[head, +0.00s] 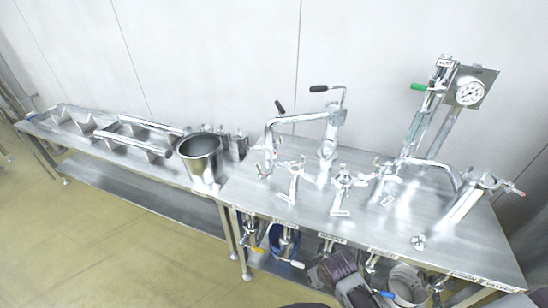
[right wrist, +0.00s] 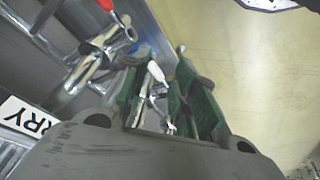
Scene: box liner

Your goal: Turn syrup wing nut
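My right gripper (head: 370,297) is low at the front edge of the steel bench, below the row of label plates. In the right wrist view its two green-padded fingers (right wrist: 163,88) are spread apart. A white-tipped metal fitting (right wrist: 157,72) shows between them; I cannot tell whether either finger touches it, or whether it is the syrup wing nut. Valves with coloured handles hang under the bench edge, one with a blue tip (head: 387,294) near the right gripper. No plate is clearly readable as syrup. My left gripper is not in view.
The bench top (head: 300,215) carries several metal taps and clamps and a pressure gauge (head: 469,92). A steel pot (head: 203,160) stands to the left. A pale bucket (head: 407,283) is below the bench. A label ending in RRY (right wrist: 27,119) is beside my right gripper. Open floor lies in front.

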